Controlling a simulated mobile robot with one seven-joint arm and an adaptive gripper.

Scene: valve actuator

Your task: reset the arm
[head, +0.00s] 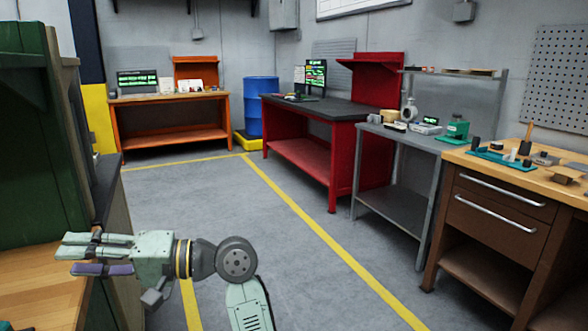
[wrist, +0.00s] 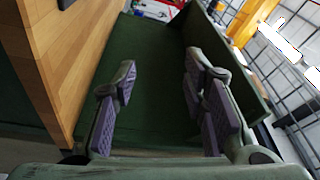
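My arm (head: 236,262) rises from the bottom of the head view and bends to the left. My gripper (head: 78,255) points left, beside and over the edge of a wooden worktop. In the wrist view my gripper (wrist: 168,100) has its purple-padded fingers spread apart with nothing between them. Past the fingers there is a dark green panel. The arm's base is out of view.
The wooden worktop (head: 38,288) and a green cabinet (head: 35,140) stand close at the left. An orange bench (head: 170,105), blue barrel (head: 261,105), red bench (head: 315,160), grey table (head: 395,205) and wooden drawer bench (head: 500,205) line the room. The middle floor is clear.

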